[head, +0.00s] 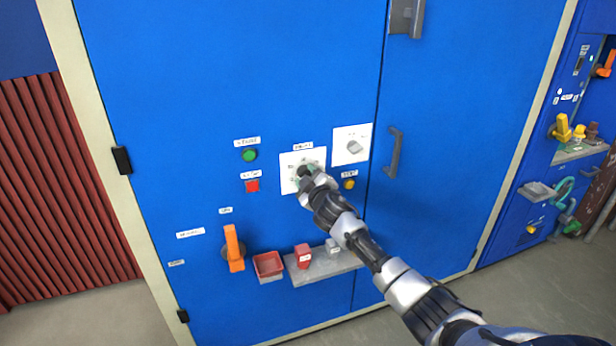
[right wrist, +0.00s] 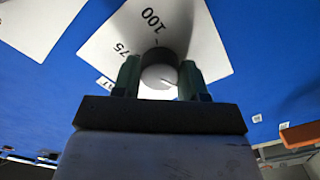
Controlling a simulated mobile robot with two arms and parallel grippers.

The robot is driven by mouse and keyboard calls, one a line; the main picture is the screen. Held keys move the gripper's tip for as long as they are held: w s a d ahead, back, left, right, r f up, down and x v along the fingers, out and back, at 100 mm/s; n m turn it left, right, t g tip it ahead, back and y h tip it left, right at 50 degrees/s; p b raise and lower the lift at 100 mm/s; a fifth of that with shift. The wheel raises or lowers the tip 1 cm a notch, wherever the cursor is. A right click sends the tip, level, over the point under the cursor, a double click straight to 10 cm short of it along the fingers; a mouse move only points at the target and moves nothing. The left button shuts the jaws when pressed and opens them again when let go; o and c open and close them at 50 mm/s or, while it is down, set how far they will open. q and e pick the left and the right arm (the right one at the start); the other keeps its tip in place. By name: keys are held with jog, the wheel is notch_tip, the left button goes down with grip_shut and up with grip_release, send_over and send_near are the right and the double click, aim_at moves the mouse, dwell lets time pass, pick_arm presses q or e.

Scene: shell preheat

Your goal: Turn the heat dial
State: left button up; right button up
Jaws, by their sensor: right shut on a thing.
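The heat dial is a round knob, dark around its side with a pale front face (right wrist: 160,76). It sits on a white square plate (head: 287,185) on the blue cabinet door. In the right wrist view the plate shows the marks 75 and 100, with 100 above the knob. My right gripper (head: 306,172) reaches the plate from the lower right and hides most of the knob in the head view. In the right wrist view its two green fingers (right wrist: 158,78) are shut on the knob, one on each side. My left gripper is not in view.
A second white plate with a grey knob (head: 354,147) is at the upper right. A green button (head: 250,155), a red button (head: 252,186) and a yellow button (head: 349,184) are close by. An orange lever (head: 234,248) and a grey shelf (head: 325,266) are below.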

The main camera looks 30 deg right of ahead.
jog(key=shift+n, duration=1.1)
jog(key=o, duration=0.9)
jog(key=v, duration=1)
jog(key=shift+s+a, duration=0.15)
jog(key=shift+s, duration=0.2)
